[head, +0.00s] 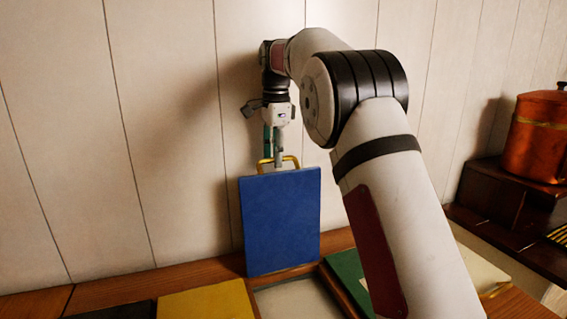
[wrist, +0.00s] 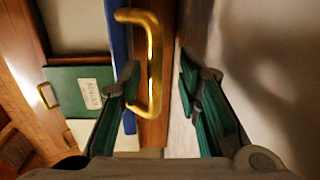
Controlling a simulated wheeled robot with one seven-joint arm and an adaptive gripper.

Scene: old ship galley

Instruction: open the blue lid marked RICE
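The blue lid (head: 281,222) stands upright at the back of the counter, its plain blue face towards the head camera. No marking is readable on it. In the wrist view it shows edge-on as a blue strip (wrist: 117,45). A brass handle (head: 291,159) rises from its upper edge, and it is large in the wrist view (wrist: 155,65). My gripper (head: 277,158) is above the lid, at the handle. In the wrist view its green-padded fingers (wrist: 160,85) are apart, with the handle's bar between them and the left fingertip seeming to reach into the loop.
An uncovered compartment (head: 297,300) lies below the blue lid. A yellow lid (head: 208,303) is to its left, a green lid (head: 345,275) to its right; the green lid also shows in the wrist view (wrist: 65,105). The plank wall (head: 170,130) is close behind. A copper pot (head: 537,138) stands far right.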

